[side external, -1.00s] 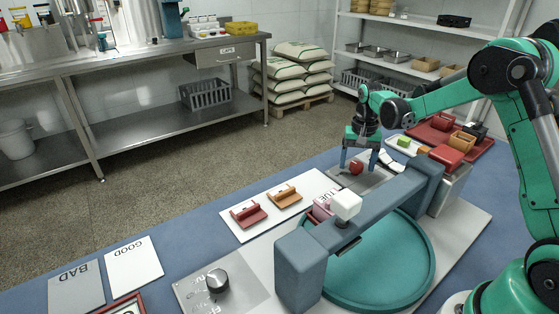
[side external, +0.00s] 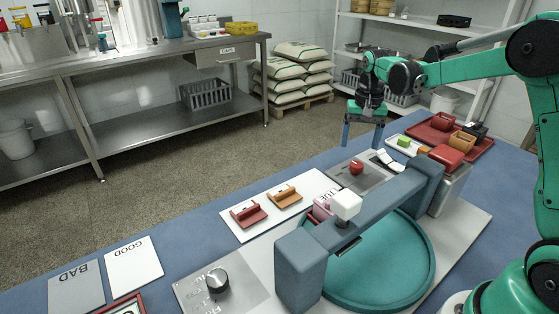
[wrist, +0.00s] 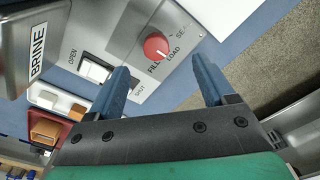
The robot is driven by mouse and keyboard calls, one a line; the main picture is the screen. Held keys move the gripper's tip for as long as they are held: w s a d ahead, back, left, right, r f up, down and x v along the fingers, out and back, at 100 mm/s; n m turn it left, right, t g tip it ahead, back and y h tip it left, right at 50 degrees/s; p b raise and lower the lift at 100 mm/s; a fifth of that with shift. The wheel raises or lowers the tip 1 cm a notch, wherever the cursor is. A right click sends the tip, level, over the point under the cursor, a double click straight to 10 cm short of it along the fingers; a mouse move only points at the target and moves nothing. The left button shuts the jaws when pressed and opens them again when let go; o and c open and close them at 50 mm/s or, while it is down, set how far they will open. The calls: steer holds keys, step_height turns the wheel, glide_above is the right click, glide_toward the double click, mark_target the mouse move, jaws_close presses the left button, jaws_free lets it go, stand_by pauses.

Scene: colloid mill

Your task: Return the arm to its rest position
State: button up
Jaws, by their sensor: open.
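My gripper (side external: 362,134) is open and empty, raised above the blue table near the red knob (side external: 356,167). In the wrist view its two blue fingers (wrist: 165,88) are spread apart, with nothing between them. The red knob (wrist: 156,46) sits on a grey plate marked FILL and LOAD, apart from the fingers. A white rocker switch (wrist: 95,70) between OPEN and SHUT is next to it, partly close to the left finger in the picture.
A blue-grey bridge (side external: 365,215) spans a teal round tray (side external: 400,275). A red tray (side external: 462,150) with small blocks stands at the back right. A black knob (side external: 217,280) and the GOOD card (side external: 133,268) are at front left.

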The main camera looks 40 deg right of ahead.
steer(key=s+a+r+n+t, duration=0.2)
steer(key=s+a+n+t, duration=0.1)
steer(key=a, duration=0.4)
steer(key=s+a+r+n+t, duration=0.2)
steer(key=s+a+n+t, duration=0.1)
steer(key=s+a+n, duration=0.2)
steer(key=shift+s+a+r+n+t, duration=0.3)
steer(key=shift+s+a+r, duration=0.1)
steer(key=shift+s+a, duration=1.1)
steer(key=shift+s+d, duration=0.15)
steer(key=shift+d, duration=0.05)
